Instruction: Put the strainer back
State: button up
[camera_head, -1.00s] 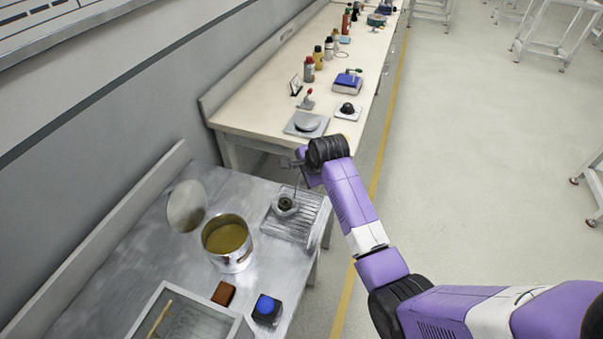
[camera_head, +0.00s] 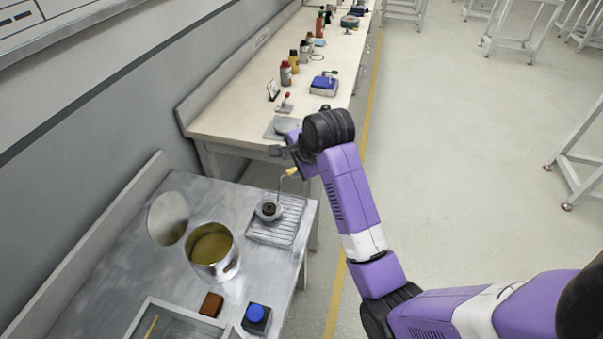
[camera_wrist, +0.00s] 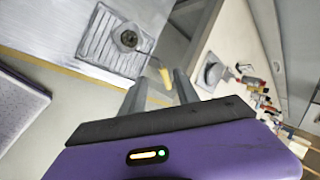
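The strainer (camera_head: 269,209), a small round grey cup with a dark middle, sits on the wire rack (camera_head: 289,230) on the metal table. Its thin handle rises from it to a yellow end (camera_head: 291,171). The strainer also shows in the wrist view (camera_wrist: 128,39), with the yellow handle end (camera_wrist: 164,76) near my fingertips. My gripper (camera_head: 283,152) is just above the handle's end.
A pot (camera_head: 213,252) with yellowish contents stands left of the rack, with a round lid (camera_head: 168,218) behind it. A brown block (camera_head: 211,304), a blue-topped button box (camera_head: 256,318) and a tray (camera_head: 150,303) are in front. A pale bench (camera_head: 235,112) lies beyond.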

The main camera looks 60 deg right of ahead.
jog(key=s+a+f+n+t, duration=0.2)
jog(key=s+a+f+n, duration=0.35)
jog(key=a, duration=0.25)
jog(key=s+a+f+n+t, duration=0.2)
jog(key=s+a+f+n, duration=0.2)
jog(key=s+a, duration=0.3)
jog(key=s+a+r+n+t+y, duration=0.1)
jog(key=s+a+r+n+t, duration=0.1)
jog(key=s+a+r+n, duration=0.4)
jog(key=s+a+r+n+t+y, duration=0.1)
jog(key=s+a+r+n, duration=0.5)
jog(key=s, duration=0.7)
jog(key=shift+r+n+t+y, duration=0.4)
jog(key=shift+r+n+t, duration=0.35)
jog(key=shift+r+t, duration=0.15)
jog(key=shift+f+b, duration=0.55)
jog(key=shift+c, duration=0.2)
